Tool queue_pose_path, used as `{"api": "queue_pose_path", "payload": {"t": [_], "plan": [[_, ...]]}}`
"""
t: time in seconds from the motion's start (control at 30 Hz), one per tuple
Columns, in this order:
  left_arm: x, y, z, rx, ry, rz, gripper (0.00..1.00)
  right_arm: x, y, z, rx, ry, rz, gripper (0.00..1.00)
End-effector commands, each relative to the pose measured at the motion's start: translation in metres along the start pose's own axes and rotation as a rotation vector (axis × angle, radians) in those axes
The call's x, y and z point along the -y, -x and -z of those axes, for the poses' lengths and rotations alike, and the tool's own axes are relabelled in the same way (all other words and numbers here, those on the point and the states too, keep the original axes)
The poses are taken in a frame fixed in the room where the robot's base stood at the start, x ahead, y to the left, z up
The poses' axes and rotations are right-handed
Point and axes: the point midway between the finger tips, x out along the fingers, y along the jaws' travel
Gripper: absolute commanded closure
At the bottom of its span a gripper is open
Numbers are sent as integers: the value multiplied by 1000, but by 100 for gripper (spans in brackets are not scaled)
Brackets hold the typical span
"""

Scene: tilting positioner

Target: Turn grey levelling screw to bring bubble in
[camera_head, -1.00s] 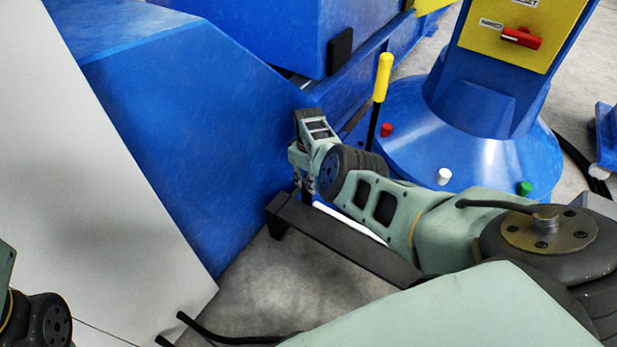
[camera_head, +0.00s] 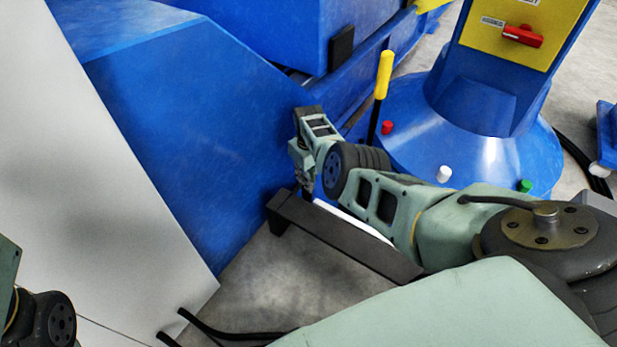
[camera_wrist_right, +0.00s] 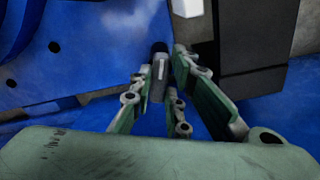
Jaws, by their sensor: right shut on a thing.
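In the right wrist view, the gripper (camera_wrist_right: 162,88) is shut on a small grey cylinder with a dark top (camera_wrist_right: 158,68), which looks like the grey levelling screw. In the head view the screw is hidden behind the gripper and the bar end. No bubble or level vial can be made out in either view. My left gripper is not in view; only part of that arm shows at the lower left.
The dark bar (camera_head: 340,238) lies close below my right wrist. A yellow-handled lever (camera_head: 383,75) stands behind it. The round blue base (camera_head: 480,155) carries red (camera_head: 388,127), white (camera_head: 444,174) and green (camera_head: 524,186) knobs. The blue housing (camera_head: 190,130) borders the gripper's left.

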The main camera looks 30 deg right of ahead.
Motion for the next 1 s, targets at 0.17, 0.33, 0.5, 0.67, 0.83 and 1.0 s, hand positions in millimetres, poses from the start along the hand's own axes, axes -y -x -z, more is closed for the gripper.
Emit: {"api": "queue_pose_path", "payload": {"t": [0.17, 0.33, 0.5, 0.67, 0.83, 1.0], "plan": [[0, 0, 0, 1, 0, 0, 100, 0, 0, 0, -1, 1, -1, 80], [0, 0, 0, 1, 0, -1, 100, 0, 0, 0, -1, 1, -1, 66], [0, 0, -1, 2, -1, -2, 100, 0, 0, 0, -1, 1, -1, 66], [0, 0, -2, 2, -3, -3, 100, 0, 1, 0, -1, 1, -1, 66], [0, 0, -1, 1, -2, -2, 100, -1, 8, 1, -2, 0, -3, 66], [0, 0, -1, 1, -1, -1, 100, -1, 23, 1, -2, 0, -4, 66]]}}
